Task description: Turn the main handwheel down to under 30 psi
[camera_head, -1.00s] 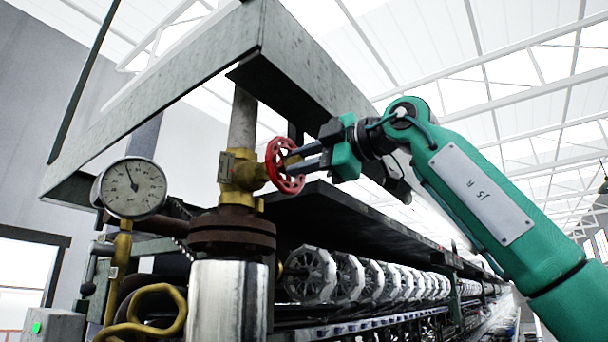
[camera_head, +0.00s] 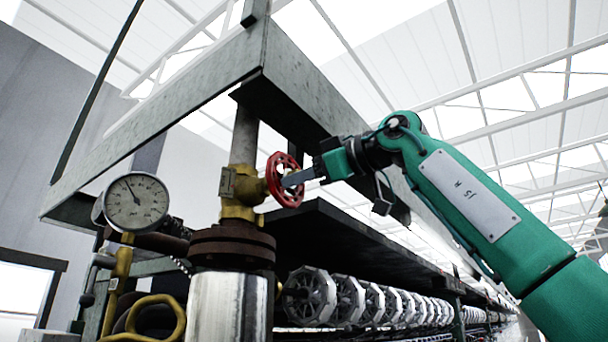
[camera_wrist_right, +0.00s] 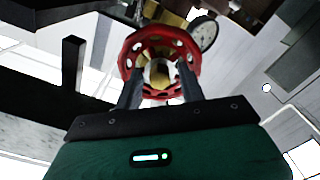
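The red handwheel (camera_head: 284,180) sits on the brass valve (camera_head: 240,190) of an upright pipe. A round white pressure gauge (camera_head: 136,201) stands to its left; its needle points up and left, and its numbers are too small to read. My right gripper (camera_head: 291,180) reaches the wheel from the right, its fingertips at the rim. In the right wrist view, the two fingers (camera_wrist_right: 158,70) are spread apart in front of the wheel (camera_wrist_right: 133,46), overlapping its lower part; I cannot tell whether they touch it. The gauge also shows there (camera_wrist_right: 204,34). My left gripper is not in view.
A grey steel frame beam (camera_head: 160,110) runs above the valve. A dark shelf (camera_head: 330,235) lies below and behind the wheel, over a row of grey reels (camera_head: 310,295). A yellow looped handle (camera_head: 158,318) stands at lower left.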

